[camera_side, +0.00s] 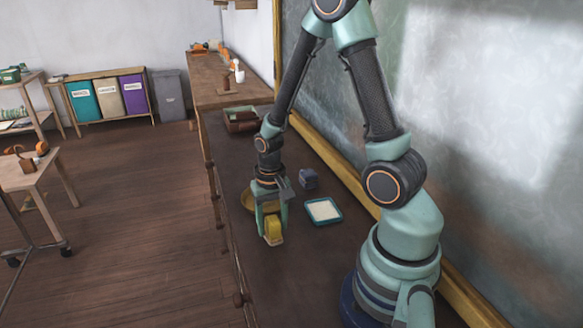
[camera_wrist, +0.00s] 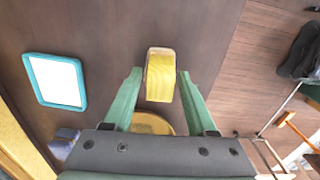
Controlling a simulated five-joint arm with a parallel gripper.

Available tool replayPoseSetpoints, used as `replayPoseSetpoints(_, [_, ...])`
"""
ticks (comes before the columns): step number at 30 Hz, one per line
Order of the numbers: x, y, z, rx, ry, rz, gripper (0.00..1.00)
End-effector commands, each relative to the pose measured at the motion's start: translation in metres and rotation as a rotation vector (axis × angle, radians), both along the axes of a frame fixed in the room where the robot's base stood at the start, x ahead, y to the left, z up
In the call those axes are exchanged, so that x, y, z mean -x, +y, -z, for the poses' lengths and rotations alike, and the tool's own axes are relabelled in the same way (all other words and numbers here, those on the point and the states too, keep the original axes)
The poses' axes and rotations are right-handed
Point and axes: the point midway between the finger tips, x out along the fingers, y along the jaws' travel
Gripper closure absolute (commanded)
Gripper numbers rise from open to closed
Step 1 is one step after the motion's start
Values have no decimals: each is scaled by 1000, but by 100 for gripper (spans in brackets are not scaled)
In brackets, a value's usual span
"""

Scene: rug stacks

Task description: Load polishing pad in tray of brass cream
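The polishing pad appears to be a yellow block with a pale tan edge (camera_side: 273,229); it also shows in the wrist view (camera_wrist: 160,78). My gripper (camera_side: 270,218) points down at it near the bench's left edge. In the wrist view, my gripper (camera_wrist: 159,75) is open, with one green finger on each side of the pad and a narrow gap at each side. The teal-rimmed tray (camera_side: 328,223) holds flat, pale cream (camera_side: 323,209) and lies right of the pad in the side view. The tray (camera_wrist: 62,106) is at left in the wrist view, apart from my gripper.
A mustard round dish (camera_side: 247,202) lies behind my gripper, partly hidden. Dark blue folded or stacked pieces (camera_side: 309,180) sit behind the tray. A box with brown contents (camera_side: 240,127) stands farther back. A framed board (camera_side: 480,130) rises along the right side of the bench.

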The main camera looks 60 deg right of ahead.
Motion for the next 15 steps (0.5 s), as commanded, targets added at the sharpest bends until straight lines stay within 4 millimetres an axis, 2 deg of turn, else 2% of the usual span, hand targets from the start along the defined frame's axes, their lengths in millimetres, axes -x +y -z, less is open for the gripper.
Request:
replayPoseSetpoints(1, [0,0,0,0,0,0,62])
replayPoseSetpoints(4, [0,0,0,0,0,0,100])
replayPoseSetpoints(10, [0,0,-2,0,0,0,100])
replayPoseSetpoints(15, [-1,0,-11,1,-2,0,100])
